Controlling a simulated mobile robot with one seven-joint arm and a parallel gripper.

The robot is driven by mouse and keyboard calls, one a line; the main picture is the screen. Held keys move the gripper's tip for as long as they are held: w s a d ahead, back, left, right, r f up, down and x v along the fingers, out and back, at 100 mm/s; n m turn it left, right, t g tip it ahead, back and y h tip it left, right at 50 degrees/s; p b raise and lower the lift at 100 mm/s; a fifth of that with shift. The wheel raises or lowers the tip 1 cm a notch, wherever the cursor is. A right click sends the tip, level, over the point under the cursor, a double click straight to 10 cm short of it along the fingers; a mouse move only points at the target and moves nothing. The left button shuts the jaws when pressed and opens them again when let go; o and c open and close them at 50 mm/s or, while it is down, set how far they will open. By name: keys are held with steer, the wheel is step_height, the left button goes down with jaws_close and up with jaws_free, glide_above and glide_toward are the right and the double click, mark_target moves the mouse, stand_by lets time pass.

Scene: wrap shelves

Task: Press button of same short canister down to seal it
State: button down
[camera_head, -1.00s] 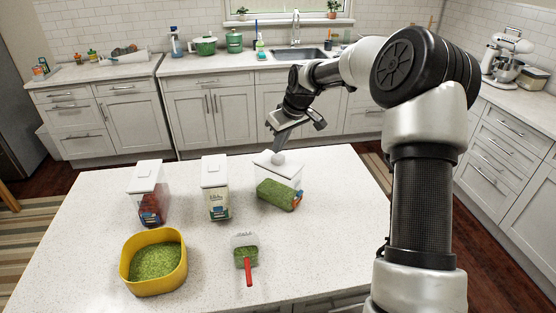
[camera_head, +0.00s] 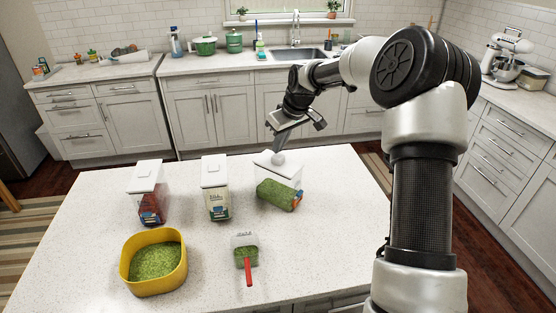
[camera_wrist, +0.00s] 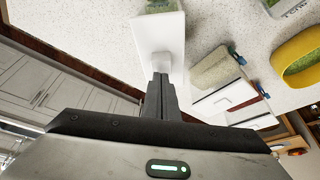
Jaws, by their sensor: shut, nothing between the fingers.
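The short canister (camera_head: 278,192) stands at the right of the island's canister row, holding green contents under a white lid (camera_head: 265,160). Its raised pale button (camera_head: 278,158) is on the lid. My gripper (camera_head: 276,150) is shut and empty, pointing down at the button. In the wrist view, my shut fingertips (camera_wrist: 160,76) reach the near end of the white lid (camera_wrist: 158,28), at the button (camera_wrist: 161,60). They look touching or nearly so; I cannot tell how far the button is pressed.
Two taller white-lidded canisters, one with red contents (camera_head: 150,208) and one pale (camera_head: 216,203), stand to the left. A yellow bowl (camera_head: 133,275) of green contents and a red-handled scoop (camera_head: 248,270) lie in front. The island's right side is clear.

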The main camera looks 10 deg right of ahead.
mark_target(278, 156)
steer(key=shift+f, duration=0.15)
steer(key=shift+f+b, duration=1.05)
steer(key=shift+f, duration=0.55)
steer(key=shift+r+p, duration=1.7)
steer(key=shift+r, duration=2.1)
steer(key=shift+r, duration=0.1)
steer(key=s+r+m+h, duration=0.1)
steer(key=s+r, duration=0.3)
steer(key=s, duration=0.6)
steer(key=s+r+m+h, duration=0.1)
steer(key=s+r, duration=0.4)
steer(key=s, duration=0.5)
steer(key=s+r+m+h, duration=0.1)
steer(key=s+r, duration=0.3)
steer(key=s, duration=0.6)
steer(key=s+f+m+t, duration=0.1)
steer(key=s+m, duration=0.2)
steer(key=s, duration=0.7)
steer(key=shift+s+f+t+y, duration=0.15)
steer(key=shift+s+t+y, duration=0.15)
steer(key=shift+y, duration=0.1)
